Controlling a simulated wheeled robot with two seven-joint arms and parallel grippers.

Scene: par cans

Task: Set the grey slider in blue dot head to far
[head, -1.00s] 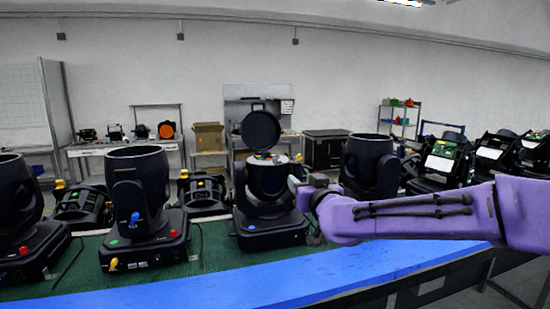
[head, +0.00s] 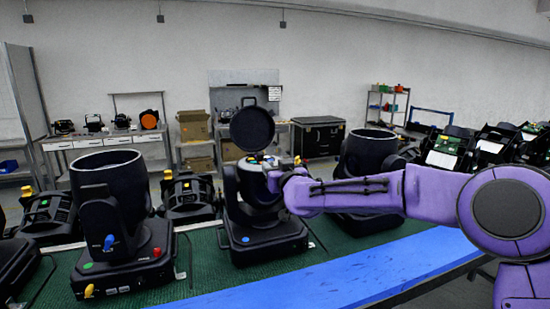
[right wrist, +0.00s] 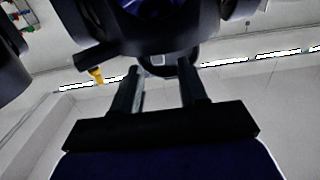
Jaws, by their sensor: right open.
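The blue dot head (head: 264,235) is a black moving-head lamp on the bench, with a blue dot on its base front. Its round lid (head: 252,130) stands open above a body with light and coloured parts inside. My right gripper (head: 276,178) is at the right side of that head's opening. In the right wrist view my right gripper (right wrist: 160,72) has its two fingers apart, with a dark rounded housing (right wrist: 150,35) just beyond them. I cannot make out the grey slider for certain. My left gripper is not in view.
A green-dot lamp (head: 110,220) with a blue knob stands to the left. Another black lamp (head: 368,160) stands to the right, behind my arm. The blue front strip (head: 340,280) of the bench is clear. More fixtures stand along the back row.

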